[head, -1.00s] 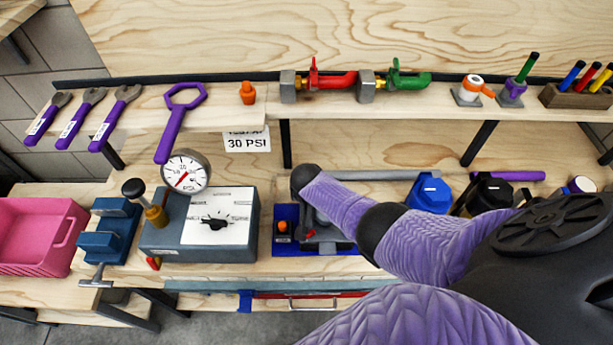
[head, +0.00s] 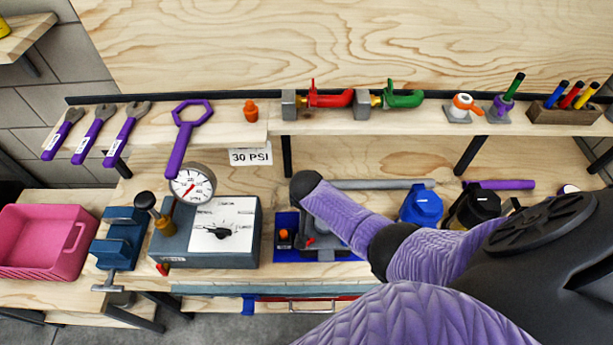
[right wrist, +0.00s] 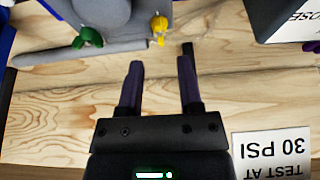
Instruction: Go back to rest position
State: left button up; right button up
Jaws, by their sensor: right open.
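My right gripper (right wrist: 160,75) shows in the right wrist view, with its two fingers apart and nothing between them. It hangs over bare wood of the bench, near a sign reading "TEST AT 30 PSI" (right wrist: 272,155). In the head view a purple arm of mine reaches in from the right over the bench, and its gripper is hidden behind its own links. My left gripper is not seen in either view.
The bench holds a pink bin (head: 40,242), a blue vise (head: 118,238), a test box (head: 210,232) with a gauge (head: 193,185), and a blue filter housing (head: 422,205). The shelf above carries wrenches (head: 96,133), a red valve (head: 325,98) and a green valve (head: 403,98).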

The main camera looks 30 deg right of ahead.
jog(key=shift+p+v, duration=0.65)
jog(key=shift+v, duration=1.25)
